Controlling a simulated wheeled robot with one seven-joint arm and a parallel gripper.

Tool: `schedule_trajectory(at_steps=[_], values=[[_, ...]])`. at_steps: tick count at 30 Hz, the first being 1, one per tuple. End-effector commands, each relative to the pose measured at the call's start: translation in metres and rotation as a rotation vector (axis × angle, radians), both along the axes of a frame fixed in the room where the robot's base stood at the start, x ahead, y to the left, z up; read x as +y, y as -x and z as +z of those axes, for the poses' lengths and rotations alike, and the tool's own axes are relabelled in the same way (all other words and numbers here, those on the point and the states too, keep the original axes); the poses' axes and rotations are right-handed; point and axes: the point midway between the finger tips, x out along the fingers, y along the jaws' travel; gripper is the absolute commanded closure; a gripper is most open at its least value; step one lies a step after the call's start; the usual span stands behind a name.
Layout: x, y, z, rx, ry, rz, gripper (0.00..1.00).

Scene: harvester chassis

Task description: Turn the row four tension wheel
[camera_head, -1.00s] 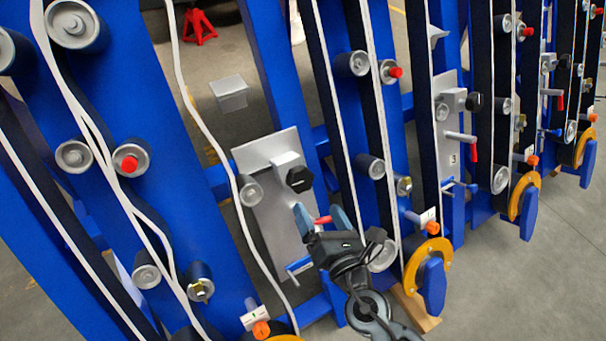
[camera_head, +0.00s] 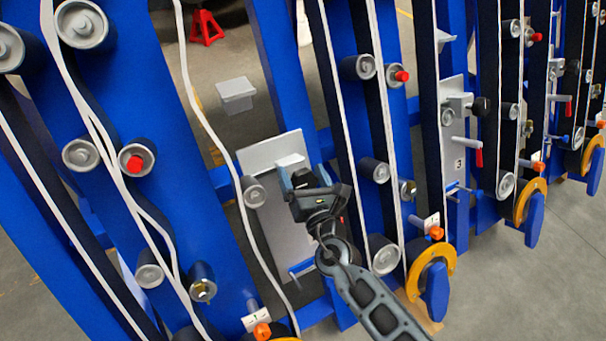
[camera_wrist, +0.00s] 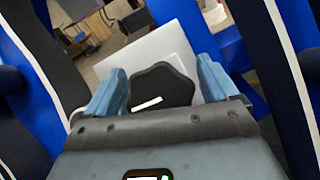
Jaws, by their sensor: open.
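The tension wheel is a black lobed knob with a white mark, seen in the wrist view (camera_wrist: 160,88). It sits in front of a light grey plate (camera_head: 262,158) on the blue frame. My gripper (camera_head: 303,178) is at this plate in the head view and hides the knob there. In the wrist view my gripper (camera_wrist: 160,70) is open, with one blue finger on each side of the knob. Small gaps show between the fingers and the knob. No row number is readable on this plate. A similar black knob (camera_head: 481,106) is on the plate marked 3 to the right.
A blue T-handle (camera_head: 301,269) is low on the same plate. Belts and rollers (camera_head: 375,170) flank it on the right, and a white belt (camera_head: 215,130) runs on the left. Orange discs with blue handles (camera_head: 436,285) stick out lower right. Open floor (camera_head: 520,290) is at right.

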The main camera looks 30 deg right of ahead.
Motion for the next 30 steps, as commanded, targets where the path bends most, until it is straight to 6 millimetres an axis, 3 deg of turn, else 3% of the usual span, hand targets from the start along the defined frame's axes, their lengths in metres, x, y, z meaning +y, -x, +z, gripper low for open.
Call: schedule_trajectory(at_steps=[6,22,30], values=[[0.0000,-0.0001,0.0001,0.000,0.000,0.000,0.14],[-0.0001,0.0001,0.0003,-0.001,-0.001,0.000,0.64],[-0.0001,0.0000,0.0016,-0.001,-0.027,-0.016,0.64]])
